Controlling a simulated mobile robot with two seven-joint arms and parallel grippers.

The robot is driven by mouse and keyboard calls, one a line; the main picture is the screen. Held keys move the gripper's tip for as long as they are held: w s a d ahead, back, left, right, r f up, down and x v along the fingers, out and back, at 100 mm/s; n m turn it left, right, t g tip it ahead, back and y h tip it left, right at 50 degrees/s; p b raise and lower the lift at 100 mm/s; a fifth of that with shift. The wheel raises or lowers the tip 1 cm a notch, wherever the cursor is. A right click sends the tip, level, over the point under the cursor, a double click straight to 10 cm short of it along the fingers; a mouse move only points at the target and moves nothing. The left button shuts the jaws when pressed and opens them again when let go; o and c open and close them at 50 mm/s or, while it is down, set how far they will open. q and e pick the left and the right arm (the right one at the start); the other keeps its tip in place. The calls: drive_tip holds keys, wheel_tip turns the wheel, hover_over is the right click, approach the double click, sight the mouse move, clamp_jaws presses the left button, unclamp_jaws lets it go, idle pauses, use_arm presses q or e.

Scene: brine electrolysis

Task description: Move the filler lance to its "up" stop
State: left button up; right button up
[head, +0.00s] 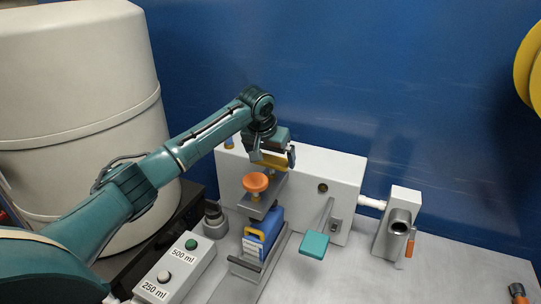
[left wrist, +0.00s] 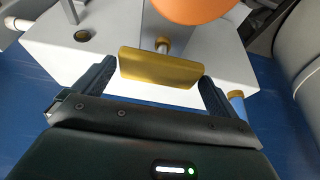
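The filler is a white box (head: 345,170) against the blue wall. A flat yellow bar (head: 268,161), which looks like the lance's handle, sits at its front above a grey arm with an orange knob (head: 255,182). The yellow bar also shows in the left wrist view (left wrist: 160,68), with a short rod behind it. My left gripper (head: 273,158) is open at the bar, one finger by each end. In the left wrist view a small gap shows at the left end; contact at the right end is unclear. The lance tube is not clearly visible. My right gripper is out of view.
A blue bottle (head: 264,233) stands below the orange knob. A button box (head: 174,272) labelled 500 ml and 250 ml lies front left. A teal paddle (head: 314,245) hangs right of the bottle. A large cream tank (head: 75,100) stands left; the bench at right is mostly clear.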

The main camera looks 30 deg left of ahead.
use_arm(q)
drive_tip(key=c, duration=1)
drive_tip(key=shift+r, duration=2.4)
drive_tip(key=o, duration=1.1)
drive_tip(key=shift+r, duration=0.1)
use_arm(e)
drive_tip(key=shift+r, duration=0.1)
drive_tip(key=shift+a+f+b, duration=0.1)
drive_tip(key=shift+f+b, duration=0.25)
drive_tip(key=shift+b, duration=0.5)
use_arm(q)
drive_tip(key=v, duration=1.3)
